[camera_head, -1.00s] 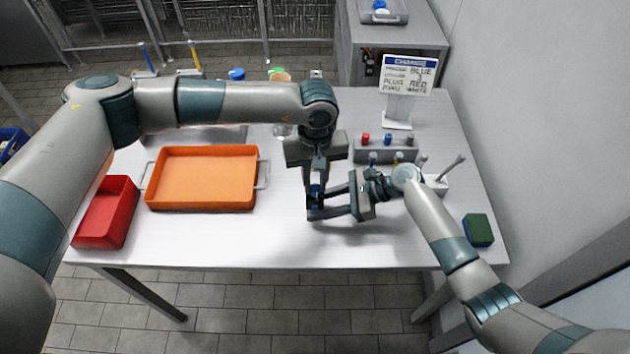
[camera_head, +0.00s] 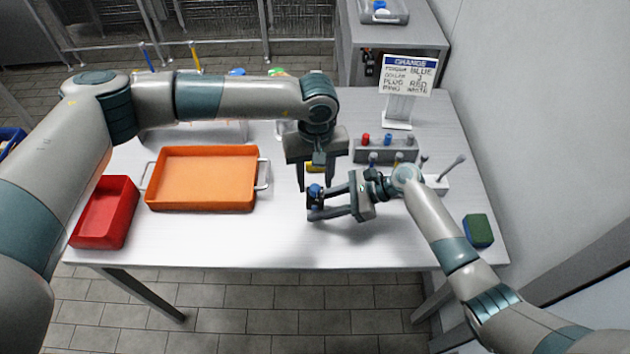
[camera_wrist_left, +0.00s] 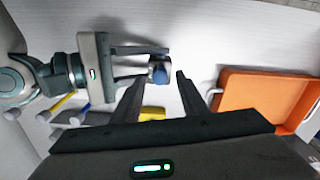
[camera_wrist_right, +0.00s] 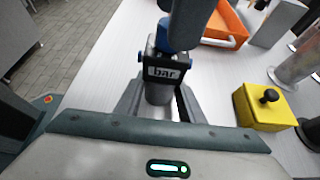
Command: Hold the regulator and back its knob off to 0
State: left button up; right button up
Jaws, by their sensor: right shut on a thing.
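The regulator (camera_head: 314,202) is a small dark body with a blue knob (camera_head: 315,189) on top. Its face reads "bar" in the right wrist view (camera_wrist_right: 163,73). My right gripper (camera_head: 312,212) is shut on the regulator's body from the right side and holds it upright. My left gripper (camera_head: 315,187) points down from above, with its fingers spread. In the left wrist view the blue knob (camera_wrist_left: 159,74) shows between its open fingertips (camera_wrist_left: 158,77), apparently touching neither. A dark left finger covers part of the knob in the right wrist view. The knob's reading cannot be made out.
An orange tray (camera_head: 203,205) and a red bin (camera_head: 105,212) stand to the left. A yellow box with a black knob (camera_wrist_right: 265,106) is close behind the regulator. A grey rack (camera_head: 385,155), a sign (camera_head: 408,75) and a green-blue sponge (camera_head: 478,230) are to the right. The front table is clear.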

aim_at(316, 187)
pick_arm(q)
notch_tip(316, 187, up, 11)
jog(key=shift+f, duration=0.15)
dwell(0.5)
pick_arm(e)
jog(key=o, duration=0.9)
jog(key=shift+d, duration=0.1)
pick_arm(q)
jog(key=shift+d, duration=0.1)
pick_arm(e)
jog(key=v, duration=1.1)
jog(key=shift+d+r, duration=0.25)
jog(key=shift+d, duration=0.1)
